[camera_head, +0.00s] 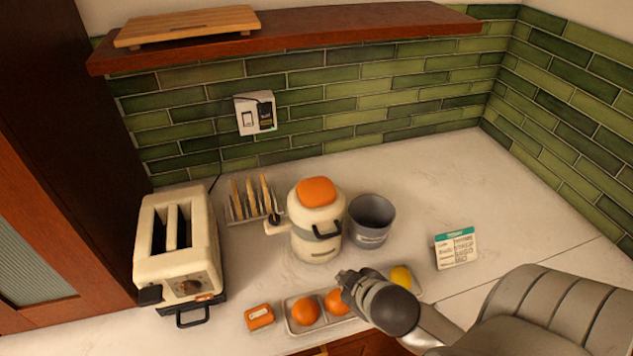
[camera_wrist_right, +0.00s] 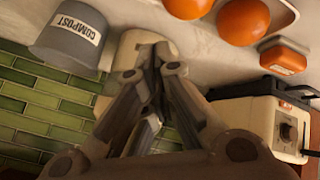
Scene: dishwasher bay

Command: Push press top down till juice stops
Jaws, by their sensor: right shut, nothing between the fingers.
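In the right wrist view, the shut fingers (camera_wrist_right: 153,66) cover most of the press (camera_wrist_right: 130,43). The orange top and any juice cannot be made out there. My left gripper is in neither view.
A tray (camera_head: 291,325) with oranges and a lemon (camera_head: 401,276) lies beneath my right gripper. A grey compost bin (camera_head: 371,220) stands right of the press. A toast rack (camera_head: 252,200) and toaster (camera_head: 180,245) stand left. A small sign (camera_head: 456,248) stands right.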

